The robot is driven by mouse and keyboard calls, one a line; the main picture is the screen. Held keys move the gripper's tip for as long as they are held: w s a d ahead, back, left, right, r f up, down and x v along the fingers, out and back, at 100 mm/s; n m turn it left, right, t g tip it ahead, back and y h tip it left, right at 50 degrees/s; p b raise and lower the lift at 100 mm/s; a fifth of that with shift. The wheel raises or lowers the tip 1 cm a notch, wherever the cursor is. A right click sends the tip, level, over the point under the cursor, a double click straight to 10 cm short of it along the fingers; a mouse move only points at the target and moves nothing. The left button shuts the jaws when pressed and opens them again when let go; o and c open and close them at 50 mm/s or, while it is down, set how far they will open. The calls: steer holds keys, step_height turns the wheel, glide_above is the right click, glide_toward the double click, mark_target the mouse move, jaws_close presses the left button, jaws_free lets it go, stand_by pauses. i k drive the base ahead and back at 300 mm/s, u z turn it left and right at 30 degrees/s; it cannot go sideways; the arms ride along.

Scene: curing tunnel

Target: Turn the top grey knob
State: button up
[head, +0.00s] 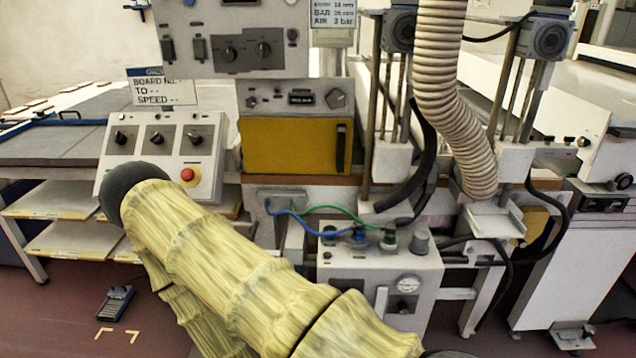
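Several knobs show in the head view, and I cannot tell for sure which one is the top grey knob. Two dark grey knobs, a left one (229,54) and a right one (264,49), sit on a grey plate of the upper control panel. Below them, a grey faceted knob (336,98) and a smaller grey knob (251,102) sit above the yellow door. A grey cylinder-shaped knob (420,240) stands on top of the lower white box. My arm, in a yellow sleeve, crosses the lower left. My gripper is not in view, and nothing touches these knobs.
A sloped white console (160,160) with black knobs and a red button (187,174) is partly behind my arm. A ribbed hose (446,100) hangs right of the panel. Blue and green cables run to the lower box (380,270). A pedal (115,303) lies on the floor.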

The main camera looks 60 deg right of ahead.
mark_target(420, 240)
steer(key=z, duration=2.1)
